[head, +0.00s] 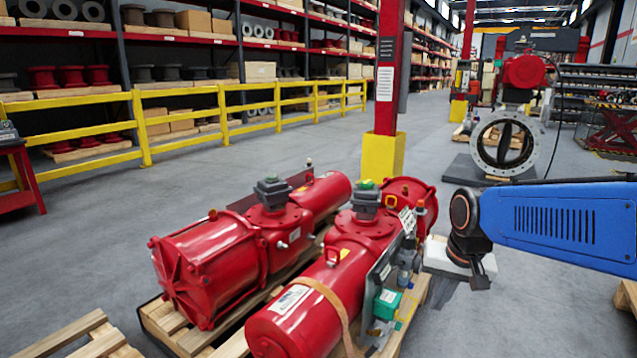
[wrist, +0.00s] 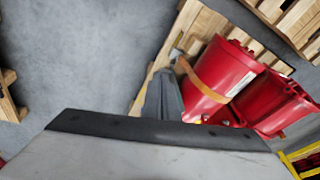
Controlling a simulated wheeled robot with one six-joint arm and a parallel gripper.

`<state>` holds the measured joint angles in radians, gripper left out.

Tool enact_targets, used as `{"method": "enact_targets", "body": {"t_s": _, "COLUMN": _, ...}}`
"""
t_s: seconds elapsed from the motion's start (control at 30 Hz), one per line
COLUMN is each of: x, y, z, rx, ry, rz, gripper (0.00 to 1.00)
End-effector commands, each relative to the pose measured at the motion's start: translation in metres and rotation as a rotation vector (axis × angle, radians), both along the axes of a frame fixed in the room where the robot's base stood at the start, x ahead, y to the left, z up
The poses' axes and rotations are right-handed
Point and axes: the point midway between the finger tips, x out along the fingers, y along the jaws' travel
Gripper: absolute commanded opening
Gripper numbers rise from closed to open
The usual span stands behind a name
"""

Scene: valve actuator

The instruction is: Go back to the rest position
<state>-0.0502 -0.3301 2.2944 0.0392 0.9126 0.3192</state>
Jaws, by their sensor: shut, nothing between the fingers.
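My blue arm (head: 565,222) reaches in from the right edge in the head view. My gripper (head: 460,284) hangs below its dark wrist joint, beside the right end of the nearer red valve actuator (head: 330,285). It is shut and holds nothing. In the wrist view the grey fingers (wrist: 165,97) are together, with the strapped red cylinder (wrist: 222,82) to their right. A second red actuator (head: 225,262) lies behind the nearer one. Whether the gripper touches anything is not clear.
The actuators lie on a wooden pallet (head: 162,322). A red column with a yellow base (head: 383,155) stands behind them. A large valve with a red actuator (head: 503,145) stands at the back right. Yellow railing (head: 180,118) fronts the shelves at left. Grey floor between is open.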

Motion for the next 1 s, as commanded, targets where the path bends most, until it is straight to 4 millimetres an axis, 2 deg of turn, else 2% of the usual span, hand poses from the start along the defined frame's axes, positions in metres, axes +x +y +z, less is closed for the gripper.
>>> {"method": "enact_targets", "body": {"t_s": 0.03, "x": -0.014, "y": -0.003, "z": 0.004, "rx": -0.007, "ry": -0.016, "rz": 0.018, "gripper": 0.0}}
{"method": "enact_targets", "body": {"t_s": 0.3, "x": -0.082, "y": -0.015, "z": 0.009, "rx": -0.057, "ry": -0.079, "rz": 0.122, "gripper": 0.0}}
{"method": "enact_targets", "body": {"t_s": 0.6, "x": -0.147, "y": -0.024, "z": 0.0, "rx": -0.116, "ry": -0.137, "rz": 0.227, "gripper": 0.0}}
{"method": "enact_targets", "body": {"t_s": 0.8, "x": -0.167, "y": -0.027, "z": -0.006, "rx": -0.137, "ry": -0.154, "rz": 0.261, "gripper": 0.0}}
{"method": "enact_targets", "body": {"t_s": 1.0, "x": -0.17, "y": -0.027, "z": -0.007, "rx": -0.141, "ry": -0.156, "rz": 0.268, "gripper": 0.0}}
